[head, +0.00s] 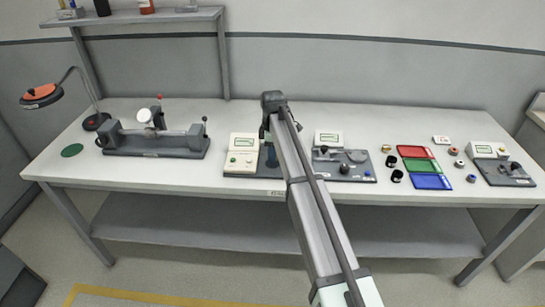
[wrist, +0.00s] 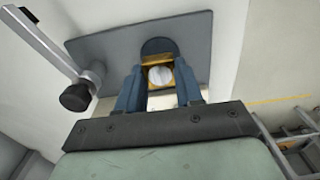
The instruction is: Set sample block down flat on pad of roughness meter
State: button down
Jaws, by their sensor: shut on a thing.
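My gripper (wrist: 159,82) is shut on a small brass-coloured block, the sample block (wrist: 151,60), with a pale round face between the two blue fingers. A dark blue rounded patch, seemingly the pad (wrist: 158,45), shows just past the block on a grey base plate (wrist: 110,45). I cannot tell whether block and pad touch. In the head view my gripper (head: 270,154) is low over the dark base beside a cream box with a small screen, seemingly the roughness meter (head: 243,152). The block is hidden there by my arm.
A metal arm with a black knob (wrist: 75,97) stands at the plate's left in the wrist view. Another instrument (head: 343,162) stands right of my arm, then red, green and blue trays (head: 430,182) among small parts. A long bench fixture (head: 155,140) stands left.

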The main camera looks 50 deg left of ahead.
jog(key=shift+f, duration=1.25)
jog(key=shift+f, duration=0.1)
jog(key=c, duration=0.7)
grip_release()
jog(key=shift+c, duration=0.2)
notch_tip(320, 180, up, 12)
